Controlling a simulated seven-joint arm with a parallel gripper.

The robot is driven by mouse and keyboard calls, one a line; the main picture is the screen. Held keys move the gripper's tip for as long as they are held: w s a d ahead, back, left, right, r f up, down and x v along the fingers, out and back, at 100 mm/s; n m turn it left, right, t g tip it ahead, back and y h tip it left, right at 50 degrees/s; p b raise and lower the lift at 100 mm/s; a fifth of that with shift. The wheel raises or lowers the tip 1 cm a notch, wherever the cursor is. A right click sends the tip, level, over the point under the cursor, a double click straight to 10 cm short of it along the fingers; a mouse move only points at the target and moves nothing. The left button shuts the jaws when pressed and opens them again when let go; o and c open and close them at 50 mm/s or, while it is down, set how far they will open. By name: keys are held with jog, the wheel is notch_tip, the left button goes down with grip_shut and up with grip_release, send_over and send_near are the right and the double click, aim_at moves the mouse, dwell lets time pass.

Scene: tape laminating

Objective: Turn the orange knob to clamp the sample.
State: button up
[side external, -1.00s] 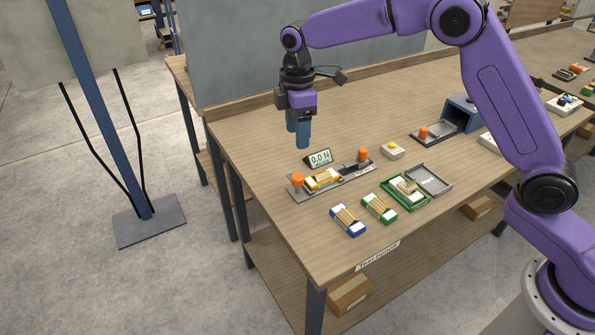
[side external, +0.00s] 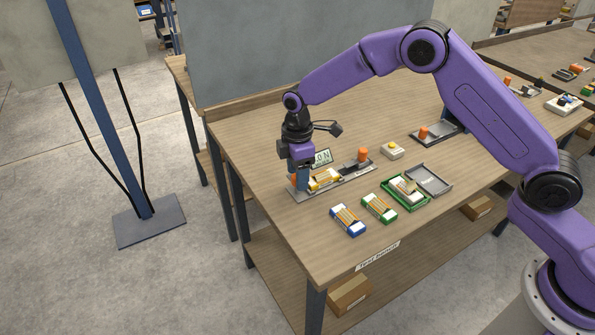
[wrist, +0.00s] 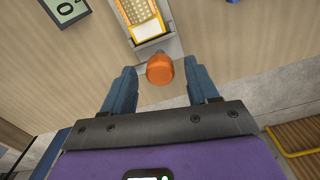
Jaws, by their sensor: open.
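The near-left orange knob (wrist: 160,69) sits between the two blue fingers of my gripper (wrist: 162,92) in the wrist view. The fingers are apart, with a gap on each side of the knob. In the side view my gripper (side external: 301,180) is lowered at the left end of the grey test fixture (side external: 345,180) and covers most of that knob. A yellow and white sample (side external: 324,179) lies on the fixture beside the knob; it also shows in the wrist view (wrist: 146,27). A second orange knob (side external: 363,155) stands at the fixture's right end.
Blue (side external: 348,220) and green (side external: 379,208) sample holders lie in front. A green tray (side external: 405,192) and a yellow-button box (side external: 392,150) are to the right. The bench's left edge is close.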

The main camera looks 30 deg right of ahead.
jog(key=c, duration=1)
jog(key=shift+c, duration=0.2)
jog(key=shift+m, duration=0.3)
jog(key=m, duration=0.8)
jog(key=shift+m, duration=0.4)
jog(key=m, duration=0.4)
jog(key=shift+m, duration=2.3)
